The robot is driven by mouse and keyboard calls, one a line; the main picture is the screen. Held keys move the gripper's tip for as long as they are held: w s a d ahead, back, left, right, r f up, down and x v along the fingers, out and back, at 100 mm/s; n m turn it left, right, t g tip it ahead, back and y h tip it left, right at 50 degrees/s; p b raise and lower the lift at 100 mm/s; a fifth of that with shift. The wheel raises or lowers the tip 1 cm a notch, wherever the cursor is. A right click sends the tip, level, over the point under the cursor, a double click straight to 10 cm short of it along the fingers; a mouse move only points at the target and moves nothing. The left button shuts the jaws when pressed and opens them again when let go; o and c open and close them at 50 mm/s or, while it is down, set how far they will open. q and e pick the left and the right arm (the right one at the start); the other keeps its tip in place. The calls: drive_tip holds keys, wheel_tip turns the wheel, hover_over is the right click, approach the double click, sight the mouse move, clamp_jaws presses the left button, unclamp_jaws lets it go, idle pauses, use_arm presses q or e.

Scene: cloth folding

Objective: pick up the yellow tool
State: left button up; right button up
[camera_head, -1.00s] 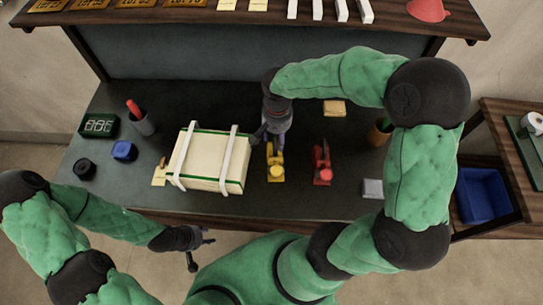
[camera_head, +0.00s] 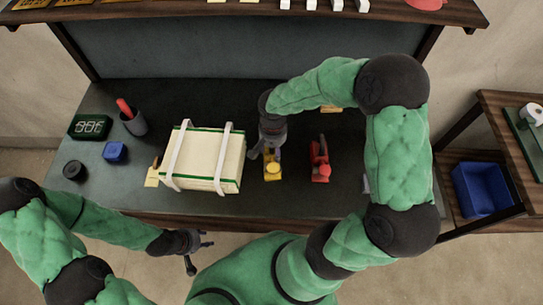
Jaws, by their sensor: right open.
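The yellow tool (camera_head: 272,170) stands on the dark tabletop, just right of the strapped cream box and left of a similar red tool (camera_head: 319,162). My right gripper (camera_head: 266,152) is over the far end of the yellow tool and hides part of it. Its jaws are open; I cannot tell whether they touch the tool. My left gripper (camera_head: 198,251) is off the front edge of the table at the lower left, away from the tools. Its fingers look spread apart, with nothing between them.
The cream box (camera_head: 208,163) with white straps stands close left of the yellow tool. A pen cup (camera_head: 133,123), green display (camera_head: 90,126), blue block (camera_head: 115,152) and black roll (camera_head: 74,170) are further left. A blue bin (camera_head: 481,188) is at right.

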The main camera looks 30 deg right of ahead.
drive_tip(key=shift+f, duration=0.4)
clamp_jaws()
drive_tip(key=shift+r, duration=0.1)
